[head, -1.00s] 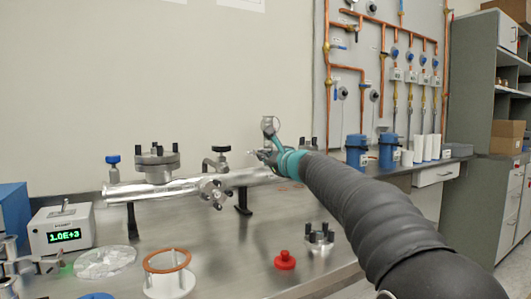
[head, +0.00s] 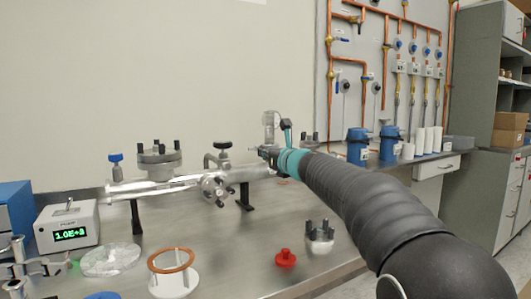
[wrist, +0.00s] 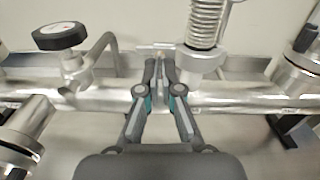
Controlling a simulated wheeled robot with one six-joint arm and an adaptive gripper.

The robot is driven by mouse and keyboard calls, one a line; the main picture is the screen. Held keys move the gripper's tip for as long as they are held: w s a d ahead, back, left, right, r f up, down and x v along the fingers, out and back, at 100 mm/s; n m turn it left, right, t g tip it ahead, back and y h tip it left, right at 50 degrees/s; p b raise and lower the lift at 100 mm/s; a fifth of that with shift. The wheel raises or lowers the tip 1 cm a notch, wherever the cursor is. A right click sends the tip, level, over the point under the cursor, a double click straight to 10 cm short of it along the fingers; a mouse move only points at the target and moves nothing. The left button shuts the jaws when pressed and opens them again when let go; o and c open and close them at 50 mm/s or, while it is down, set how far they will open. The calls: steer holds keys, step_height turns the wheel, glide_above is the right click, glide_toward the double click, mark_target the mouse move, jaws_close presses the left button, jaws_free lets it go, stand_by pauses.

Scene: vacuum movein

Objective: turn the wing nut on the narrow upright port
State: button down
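The narrow upright port (wrist: 202,62) rises from the long silver pipe (wrist: 245,98), with a spring-like metal coil (wrist: 207,22) above it in the wrist view. In the head view its upper part (head: 270,122) stands just behind my gripper (head: 264,152). My gripper also shows in the wrist view (wrist: 158,68), fingertips close together, just left of the port and over the pipe. A small metal piece (wrist: 158,46), perhaps the wing nut, shows at the fingertips. The fingers partly hide it, and I cannot tell whether they touch it.
A black-knobbed valve (wrist: 60,37) with a bent tube stands left of the fingers. A flanged port (head: 159,158) stands farther left on the pipe. A red cap (head: 285,258) and white stand (head: 174,280) are on the bench. The bench between them is clear.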

steer(key=shift+r, duration=0.25)
steer(key=c, duration=1.3)
jaws_free()
steer(key=shift+f, duration=0.15)
steer(key=v, duration=1.2)
